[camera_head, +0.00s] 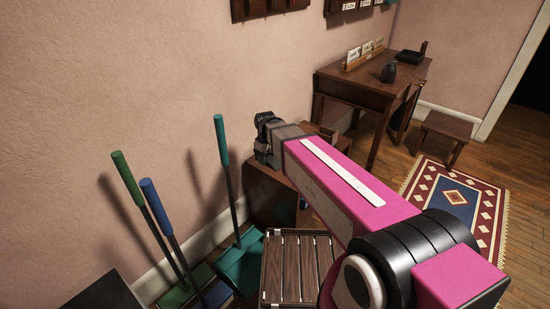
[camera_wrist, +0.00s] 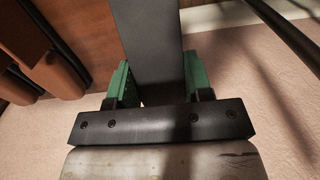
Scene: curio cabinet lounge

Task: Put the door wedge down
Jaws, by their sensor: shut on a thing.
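The door wedge (camera_wrist: 152,35) shows in the wrist view as a dark grey slab between the green finger pads of my gripper (camera_wrist: 155,88). My gripper is shut on it, and the wedge reaches away past the fingertips to the top edge of the view. Its far end is out of view. In the head view my gripper (camera_head: 264,138) is at the end of my pink arm, close to the pink wall and above a brown wooden piece of furniture (camera_head: 272,193). I cannot make out the wedge there.
Long handles, green (camera_head: 128,178), blue (camera_head: 156,208) and teal (camera_head: 221,140), lean by the wall at left. A slatted wooden top (camera_head: 291,268) lies below my arm. A desk (camera_head: 358,93), a small stool (camera_head: 447,127) and a patterned rug (camera_head: 455,197) are at right.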

